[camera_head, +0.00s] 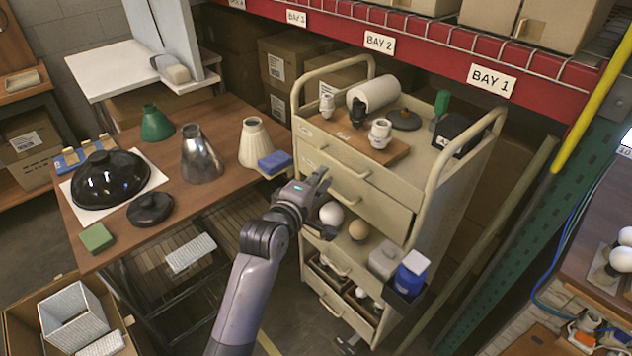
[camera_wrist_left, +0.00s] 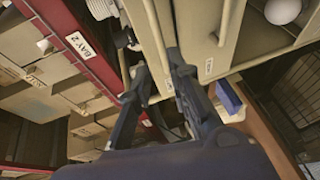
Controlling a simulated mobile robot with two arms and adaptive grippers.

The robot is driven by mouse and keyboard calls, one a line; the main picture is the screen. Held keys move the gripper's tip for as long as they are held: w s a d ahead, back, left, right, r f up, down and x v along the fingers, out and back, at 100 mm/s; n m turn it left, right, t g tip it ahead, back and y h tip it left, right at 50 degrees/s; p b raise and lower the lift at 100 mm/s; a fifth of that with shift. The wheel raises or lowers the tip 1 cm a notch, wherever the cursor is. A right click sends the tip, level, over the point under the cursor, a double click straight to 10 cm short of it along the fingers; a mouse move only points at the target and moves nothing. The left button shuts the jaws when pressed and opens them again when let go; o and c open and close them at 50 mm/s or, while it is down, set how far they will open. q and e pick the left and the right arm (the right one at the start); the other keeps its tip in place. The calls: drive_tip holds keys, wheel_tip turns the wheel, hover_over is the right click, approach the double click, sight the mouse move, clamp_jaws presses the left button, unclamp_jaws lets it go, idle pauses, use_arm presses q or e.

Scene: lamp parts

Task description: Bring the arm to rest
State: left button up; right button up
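My left arm (camera_head: 250,270) rises from the bottom of the head view. Its gripper (camera_head: 321,183) is in front of the cream cart (camera_head: 430,245), beside the drawers. In the left wrist view the two dark fingers of the gripper (camera_wrist_left: 160,75) stand apart with nothing between them. The cart's rail and drawer fronts show beyond the fingers. From these views I cannot tell whether the fingers touch the cart. My right gripper is not in view.
The brown table (camera_head: 215,205) holds a black dome shade (camera_head: 110,178), a metal shade (camera_head: 200,158), a cream shade (camera_head: 255,143) and a blue block (camera_head: 274,162). Bulbs (camera_head: 331,213) sit on the cart's open shelf. A red shelf beam (camera_head: 430,55) runs behind.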

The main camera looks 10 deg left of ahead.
use_arm(q)
drive_tip(key=shift+v, duration=0.75)
drive_tip(key=s+f+m+g, duration=0.3)
drive_tip(key=f+m+g, duration=0.1)
drive_tip(key=f, duration=1.7)
drive_tip(key=s+a+f+m+g+y, duration=0.1)
drive_tip(key=s+a+f+m+g, duration=0.1)
drive_tip(key=s+f, duration=0.7)
drive_tip(key=s+a+f+m+g+y, duration=0.15)
drive_tip(key=s+f, duration=0.35)
drive_tip(key=f, duration=0.7)
drive_tip(key=s+a+f+m+g, duration=0.2)
drive_tip(key=s+f, duration=0.4)
drive_tip(key=s, duration=0.6)
drive_tip(key=s+a+f+m+g+y, duration=0.1)
drive_tip(key=s+a+f+m, duration=0.3)
drive_tip(key=s, duration=0.8)
drive_tip(key=s+a+f+m+g, duration=0.3)
drive_tip(key=s+f, duration=0.5)
drive_tip(key=s, duration=0.5)
drive_tip(key=shift+a+f+g, duration=0.25)
drive_tip(key=shift+a+g, duration=0.1)
drive_tip(key=shift+a, duration=0.15)
drive_tip(key=shift+d+y, duration=0.1)
drive_tip(key=shift+y, duration=0.15)
